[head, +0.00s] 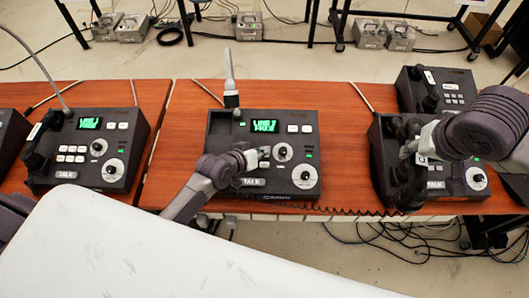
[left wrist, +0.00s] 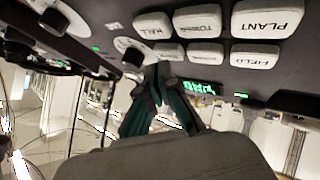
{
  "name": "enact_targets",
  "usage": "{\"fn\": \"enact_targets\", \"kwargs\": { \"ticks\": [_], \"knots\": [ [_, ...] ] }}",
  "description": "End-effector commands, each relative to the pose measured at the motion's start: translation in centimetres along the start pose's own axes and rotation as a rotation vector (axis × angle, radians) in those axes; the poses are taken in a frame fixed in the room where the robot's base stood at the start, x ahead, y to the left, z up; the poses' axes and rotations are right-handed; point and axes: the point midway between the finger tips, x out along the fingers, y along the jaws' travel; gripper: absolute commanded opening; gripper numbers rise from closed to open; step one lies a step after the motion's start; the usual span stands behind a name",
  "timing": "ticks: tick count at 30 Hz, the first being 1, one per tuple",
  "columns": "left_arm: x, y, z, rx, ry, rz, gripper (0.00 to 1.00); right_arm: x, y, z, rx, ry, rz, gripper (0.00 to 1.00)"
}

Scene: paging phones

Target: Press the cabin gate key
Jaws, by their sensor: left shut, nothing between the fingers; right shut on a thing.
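The middle phone (head: 220,127) has a lit green screen (head: 264,126), and small lettering on its front edge seems to read CABIN. My left gripper (head: 262,155) is shut and empty over its key area, hiding several keys. In the left wrist view, the shut fingertips (left wrist: 163,72) are just beside the small lower keys (left wrist: 172,52); I cannot tell if they touch one. Larger keys marked PLANT (left wrist: 268,18) and HALL (left wrist: 154,26) show upside down; I cannot read a gate key. My right gripper (head: 420,150) is shut on a black handset (head: 408,185) above the right phone.
A left phone (head: 120,160) has its handset (head: 42,143) at its left side. Another phone (head: 450,90) stands at the back right. A coiled cord (head: 345,211) runs along the wooden table's front edge. A white surface (head: 180,255) fills the foreground.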

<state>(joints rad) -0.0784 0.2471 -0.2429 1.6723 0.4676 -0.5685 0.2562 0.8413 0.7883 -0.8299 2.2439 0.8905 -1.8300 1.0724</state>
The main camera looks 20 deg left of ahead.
Motion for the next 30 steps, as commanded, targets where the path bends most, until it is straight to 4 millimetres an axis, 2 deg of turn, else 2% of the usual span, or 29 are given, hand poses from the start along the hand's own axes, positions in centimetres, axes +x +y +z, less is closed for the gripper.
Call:
{"fn": "enact_targets", "kwargs": {
  "ticks": [23,30],
  "knots": [
    [0.58,-0.47,0.46,0.001,-0.001,0.000,0.00,0.30,0.00,0.10,0.000,0.001,0.000,0.00],
    [0.09,-0.12,0.06,0.000,-0.001,-0.001,0.00,-0.59,0.00,-0.27,0.000,0.002,0.000,0.00]
  ]
}}
